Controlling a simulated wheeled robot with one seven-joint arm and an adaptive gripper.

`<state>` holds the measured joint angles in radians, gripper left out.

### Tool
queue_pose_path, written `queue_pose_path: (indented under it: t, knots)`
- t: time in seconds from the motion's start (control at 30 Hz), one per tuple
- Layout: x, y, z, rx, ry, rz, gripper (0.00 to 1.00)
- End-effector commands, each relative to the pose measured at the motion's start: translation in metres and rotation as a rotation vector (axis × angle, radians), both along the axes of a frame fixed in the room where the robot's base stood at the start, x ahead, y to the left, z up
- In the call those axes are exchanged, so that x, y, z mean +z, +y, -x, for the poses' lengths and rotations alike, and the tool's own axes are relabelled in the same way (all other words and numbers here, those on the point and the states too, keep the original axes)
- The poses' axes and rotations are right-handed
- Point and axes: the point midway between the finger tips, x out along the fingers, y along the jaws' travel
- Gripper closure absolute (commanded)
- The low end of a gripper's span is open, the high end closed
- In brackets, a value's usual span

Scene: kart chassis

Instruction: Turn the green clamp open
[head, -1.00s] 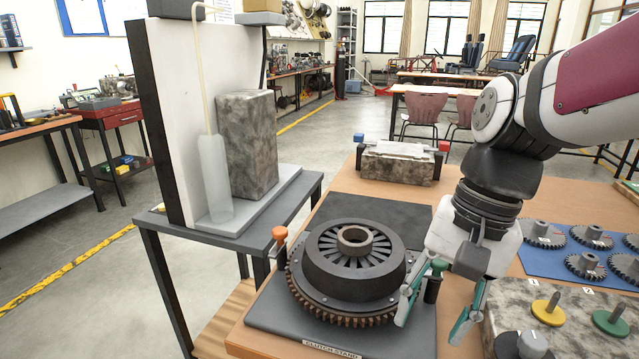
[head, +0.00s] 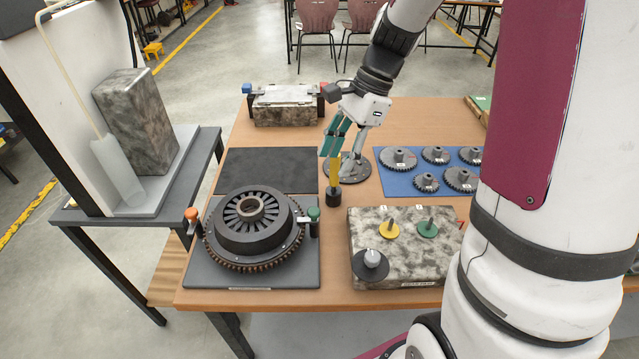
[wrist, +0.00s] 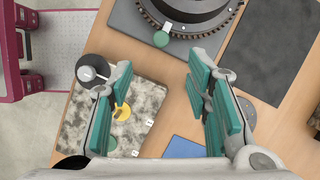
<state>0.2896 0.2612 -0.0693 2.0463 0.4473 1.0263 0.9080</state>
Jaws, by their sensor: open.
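The green clamp (head: 313,214) stands at the right edge of the clutch (head: 250,228), on a dark post. A short pale arm reaches from it toward the clutch rim. In the wrist view its round green top (wrist: 160,38) shows near the top, beside the clutch. My gripper (head: 334,146) is behind and above the clamp in the head view, clear of it. The orange clamp (head: 191,214) stands at the clutch's left edge.
A yellow post with a dark base (head: 333,196) stands below my fingers. A stone block (head: 365,250) with yellow and green knobs lies to the front right. A blue mat (head: 398,186) holds several gears. A dark mat (head: 265,168) is clear behind the clutch.

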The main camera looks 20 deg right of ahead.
Motion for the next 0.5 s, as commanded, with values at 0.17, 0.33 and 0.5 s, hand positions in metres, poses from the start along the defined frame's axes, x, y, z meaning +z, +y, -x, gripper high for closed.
queue_pose_path:
  t: [0.17,0.33,0.5]
  knots:
    - [0.000,-0.002,0.001,-0.033,0.013,-0.007,0.55]
    - [-0.018,0.005,0.000,-0.033,0.015,-0.006,0.55]
    - [-0.048,0.017,0.001,-0.031,0.017,-0.007,0.55]
